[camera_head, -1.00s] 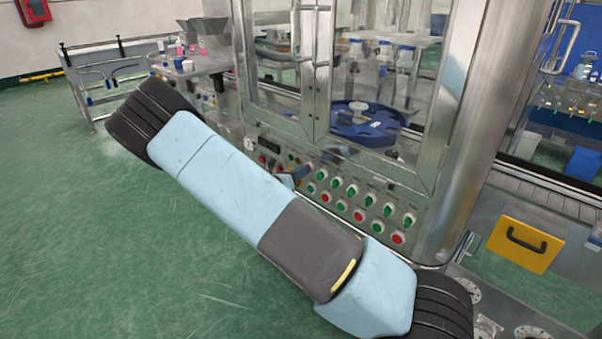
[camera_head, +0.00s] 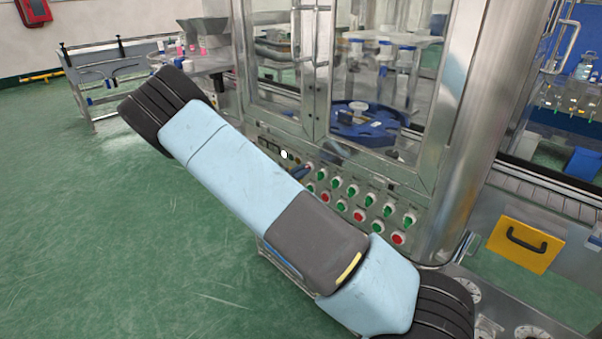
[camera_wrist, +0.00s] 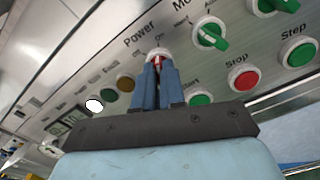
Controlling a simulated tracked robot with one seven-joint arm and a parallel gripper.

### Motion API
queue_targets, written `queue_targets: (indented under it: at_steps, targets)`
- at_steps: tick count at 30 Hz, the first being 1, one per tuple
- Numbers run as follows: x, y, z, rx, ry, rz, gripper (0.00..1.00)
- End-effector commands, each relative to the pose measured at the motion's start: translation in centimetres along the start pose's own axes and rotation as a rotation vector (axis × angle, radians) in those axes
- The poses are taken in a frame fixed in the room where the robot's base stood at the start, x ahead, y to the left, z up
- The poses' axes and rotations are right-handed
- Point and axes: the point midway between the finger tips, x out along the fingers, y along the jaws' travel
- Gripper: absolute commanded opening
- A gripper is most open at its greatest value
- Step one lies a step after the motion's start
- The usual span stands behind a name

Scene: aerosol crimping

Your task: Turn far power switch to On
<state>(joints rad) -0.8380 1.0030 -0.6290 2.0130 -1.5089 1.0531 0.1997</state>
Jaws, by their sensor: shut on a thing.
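The exact knob angle is hard to tell. In the head view my gripper (camera_head: 301,171) shows only as a small blue tip at the panel, past my arm. The switch itself cannot be made out there.
A green mode knob (camera_wrist: 210,33), a red stop button (camera_wrist: 242,78) and a green start button (camera_wrist: 201,99) sit close to my fingers. A bright white round lamp (camera_wrist: 94,105) is on the panel's left part. Several more knobs fill the panel in the head view.

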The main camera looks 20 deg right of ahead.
Motion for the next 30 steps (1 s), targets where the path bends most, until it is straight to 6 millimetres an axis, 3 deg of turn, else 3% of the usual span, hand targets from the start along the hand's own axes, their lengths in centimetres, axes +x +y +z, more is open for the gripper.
queue_targets:
  at_steps: [9, 23, 24, 30]
  targets:
    - [-0.2, 0.01, -0.2, 0.098, 0.006, 0.001, 0.0]
    - [-0.22, -0.03, -0.23, 0.113, 0.006, 0.0, 0.0]
    - [-0.22, -0.03, -0.23, 0.113, 0.006, 0.0, 0.11]
    - [-0.13, -0.04, -0.14, 0.112, 0.004, 0.0, 0.3]
